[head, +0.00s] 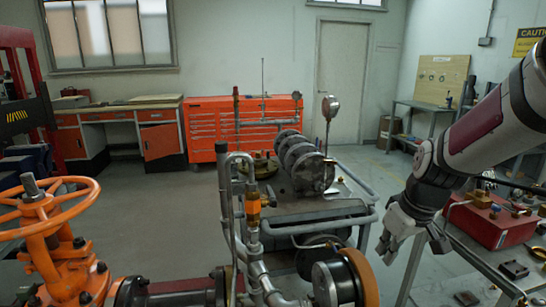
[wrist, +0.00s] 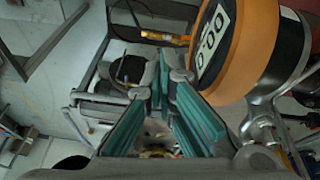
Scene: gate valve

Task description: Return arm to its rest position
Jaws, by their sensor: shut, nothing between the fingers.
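My gripper (head: 403,232) hangs at the end of my arm at the right of the head view, pointing down. It is to the right of the pipework and apart from the orange handwheel. In the wrist view my gripper (wrist: 164,76) shows two teal-padded fingers that come together at the tips, with nothing held. The orange handwheel (head: 88,188) of the gate valve (head: 62,255) stands at the lower left of the head view.
An orange-rimmed gauge (head: 362,280) is at the bottom centre; an orange digital gauge (wrist: 247,45) looms close in the wrist view. A pump cart (head: 330,208) stands mid-room. A bench with a red box (head: 490,222) is below my arm. Floor at centre left (head: 160,205) is clear.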

